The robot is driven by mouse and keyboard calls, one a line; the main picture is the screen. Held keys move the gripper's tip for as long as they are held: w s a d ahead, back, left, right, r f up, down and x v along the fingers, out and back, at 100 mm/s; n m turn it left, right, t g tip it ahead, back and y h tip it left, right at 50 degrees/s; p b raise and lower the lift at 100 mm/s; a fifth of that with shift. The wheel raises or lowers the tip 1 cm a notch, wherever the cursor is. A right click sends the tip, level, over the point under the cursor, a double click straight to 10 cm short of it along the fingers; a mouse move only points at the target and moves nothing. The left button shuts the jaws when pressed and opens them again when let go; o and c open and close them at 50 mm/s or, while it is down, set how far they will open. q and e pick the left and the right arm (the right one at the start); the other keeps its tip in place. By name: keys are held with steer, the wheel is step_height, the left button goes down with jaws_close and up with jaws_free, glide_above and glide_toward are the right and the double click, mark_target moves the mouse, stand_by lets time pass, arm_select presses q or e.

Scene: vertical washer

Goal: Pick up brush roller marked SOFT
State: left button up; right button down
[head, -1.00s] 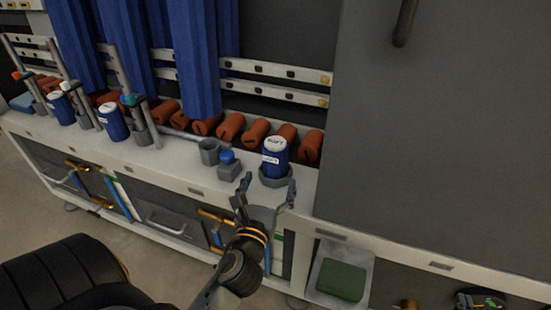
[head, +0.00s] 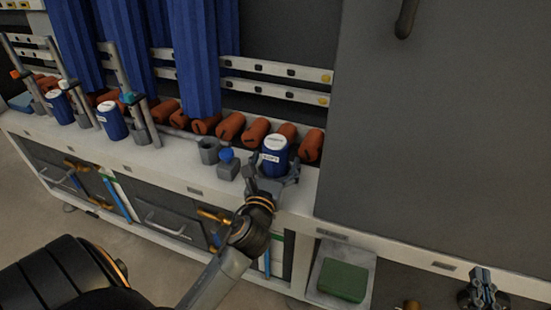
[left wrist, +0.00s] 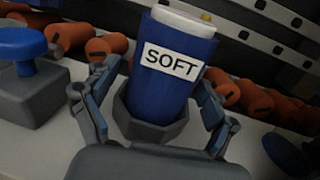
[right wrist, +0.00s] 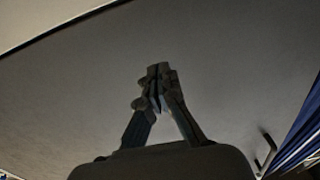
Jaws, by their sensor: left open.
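The blue brush roller marked SOFT (head: 275,155) stands upright in a grey holder on the white ledge. In the left wrist view the roller (left wrist: 172,75) shows its white SOFT label facing me, and the dark grey holder (left wrist: 150,122) surrounds its lower end. My left gripper (head: 272,180) is open, with one finger on each side of the roller low down near the holder. In the left wrist view a gap shows beside each finger. My right gripper (head: 482,283) is low at the right, its fingertips together and empty in the right wrist view (right wrist: 160,85).
A blue-topped grey block (head: 227,165) and a grey cup (head: 208,150) stand just left of the roller. Two more blue rollers, including one (head: 112,120), stand further left among upright posts. Orange rollers (head: 255,131) line the back. A grey panel (head: 430,130) rises at right.

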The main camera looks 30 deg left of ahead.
arm_select(q)
steer(key=c, duration=1.3)
steer(key=shift+c, duration=0.5)
steer(key=shift+r, duration=0.15)
